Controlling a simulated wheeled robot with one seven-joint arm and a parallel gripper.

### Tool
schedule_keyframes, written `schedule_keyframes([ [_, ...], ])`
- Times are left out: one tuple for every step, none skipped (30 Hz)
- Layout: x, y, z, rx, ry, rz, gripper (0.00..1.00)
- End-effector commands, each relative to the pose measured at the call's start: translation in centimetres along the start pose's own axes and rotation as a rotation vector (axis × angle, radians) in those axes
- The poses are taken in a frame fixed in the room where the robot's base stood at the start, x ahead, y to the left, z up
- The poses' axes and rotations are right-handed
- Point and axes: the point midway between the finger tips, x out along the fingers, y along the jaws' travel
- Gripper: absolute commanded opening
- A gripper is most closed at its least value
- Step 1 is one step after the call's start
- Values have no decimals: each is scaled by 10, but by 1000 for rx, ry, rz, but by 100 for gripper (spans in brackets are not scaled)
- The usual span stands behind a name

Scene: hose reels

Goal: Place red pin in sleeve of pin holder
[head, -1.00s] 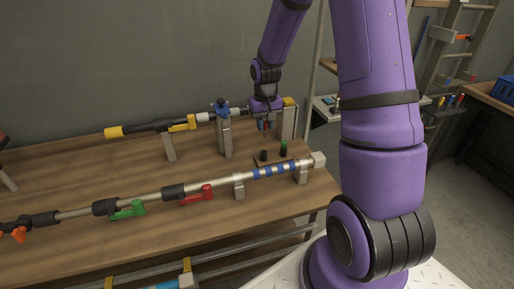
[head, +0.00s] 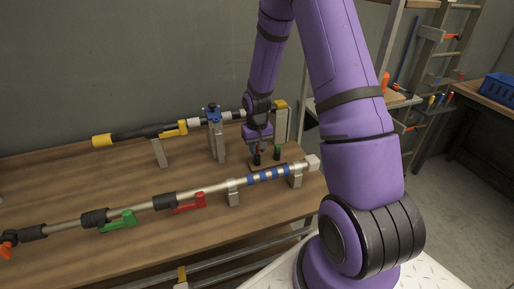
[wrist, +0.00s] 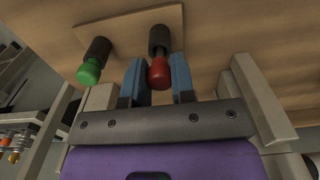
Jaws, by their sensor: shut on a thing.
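The red pin (wrist: 160,74) is held between the two blue fingers of my gripper (wrist: 158,82); it shows small in the head view. The pin holder (wrist: 125,27) is a flat wooden plate with two dark sleeves. The red pin lines up with the right sleeve (wrist: 158,38) in the wrist view, its head close to the sleeve's mouth. How deep its shaft sits inside cannot be told. The green pin (wrist: 89,71) stands in the other sleeve (wrist: 97,48). In the head view my gripper (head: 257,149) is low over the holder (head: 262,164), left of the green pin (head: 277,152).
A long pipe with a green lever (head: 118,220), a red lever (head: 188,202) and blue bands (head: 268,174) runs along the bench (head: 110,183) in front of the holder. A yellow-ended pipe (head: 103,140) and grey posts (head: 216,140) stand behind.

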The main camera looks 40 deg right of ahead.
Motion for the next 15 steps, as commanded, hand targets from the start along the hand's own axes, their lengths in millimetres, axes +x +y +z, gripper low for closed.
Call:
schedule_keyframes([
  [2, 0, 0, 0, 0, 0, 1],
  [2, 0, 0, 0, 1, 0, 1],
  [1, 0, 0, 0, 1, 0, 1],
  [1, 0, 0, 0, 1, 0, 1],
  [1, 0, 0, 0, 1, 0, 1],
  [1, 0, 0, 0, 1, 0, 1],
  [1, 0, 0, 0, 1, 0, 1],
  [2, 0, 0, 0, 1, 0, 1],
  [2, 0, 0, 0, 0, 0, 1],
  [3, 0, 0, 0, 0, 0, 1],
  [4, 0, 0, 0, 0, 0, 1],
  [5, 0, 0, 0, 0, 0, 1],
  [6, 0, 0, 0, 0, 0, 1],
  [6, 0, 0, 0, 0, 0, 1],
  [8, 0, 0, 0, 0, 0, 1],
])
